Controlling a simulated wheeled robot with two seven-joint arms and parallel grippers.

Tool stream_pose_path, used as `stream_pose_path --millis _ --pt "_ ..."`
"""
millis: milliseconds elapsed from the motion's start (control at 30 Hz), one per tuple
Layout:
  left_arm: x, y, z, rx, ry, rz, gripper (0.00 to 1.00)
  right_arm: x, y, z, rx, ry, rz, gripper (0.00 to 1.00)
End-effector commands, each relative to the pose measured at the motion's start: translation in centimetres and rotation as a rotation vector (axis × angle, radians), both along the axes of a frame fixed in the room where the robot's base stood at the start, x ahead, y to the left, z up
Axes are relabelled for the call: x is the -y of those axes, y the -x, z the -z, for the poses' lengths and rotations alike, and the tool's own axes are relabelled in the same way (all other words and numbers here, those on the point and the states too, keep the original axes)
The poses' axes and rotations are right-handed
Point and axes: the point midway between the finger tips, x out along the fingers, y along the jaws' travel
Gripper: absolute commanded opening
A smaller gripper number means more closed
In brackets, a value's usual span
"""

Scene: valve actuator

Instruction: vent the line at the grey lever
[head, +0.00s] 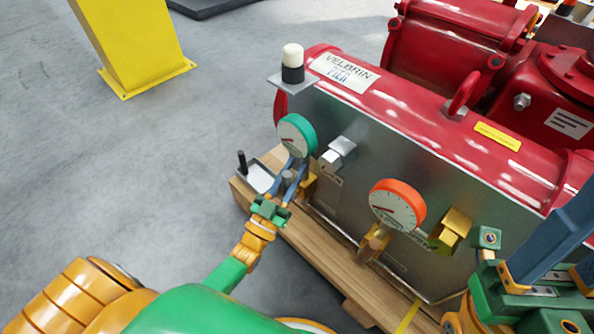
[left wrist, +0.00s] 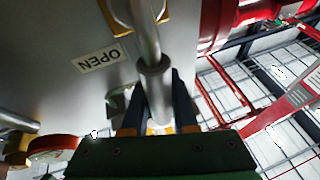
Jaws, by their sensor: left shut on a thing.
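The grey lever (left wrist: 152,78) is a metal rod with a thicker end, coming off a brass fitting on the grey panel. In the left wrist view it lies between my dark fingers. In the head view its grey end (head: 288,175) shows between the blue fingers of my left gripper (head: 291,180), which is shut on it.
A teal gauge (head: 297,135) stands just above my left gripper, with a grey square knob (head: 338,152) beside it. An orange gauge (head: 397,205) and a yellow knob (head: 453,229) lie farther right. A small tray (head: 260,177) is left of the gripper.

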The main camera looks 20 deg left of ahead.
Motion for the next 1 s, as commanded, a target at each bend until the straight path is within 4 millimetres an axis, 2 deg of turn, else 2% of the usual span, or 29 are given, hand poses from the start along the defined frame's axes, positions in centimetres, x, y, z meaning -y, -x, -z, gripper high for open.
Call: stream_pose_path --millis 600,633,733,1000 --pt "-0.37 -0.12 0.05 -0.014 0.037 -0.001 0.0 -0.03 -0.1 0.06 -0.018 0.003 0.001 0.5" --pt "-0.36 -0.12 0.05 -0.014 0.037 -0.001 0.29 -0.03 -0.1 0.06 -0.018 0.003 0.001 0.5" --pt "-0.35 -0.12 0.04 -0.014 0.036 -0.001 0.56 -0.01 -0.09 0.05 -0.018 0.002 0.002 0.5" --pt "-0.33 -0.1 0.04 -0.013 0.036 0.0 0.57 -0.01 -0.03 -0.07 -0.012 0.003 0.002 0.5"
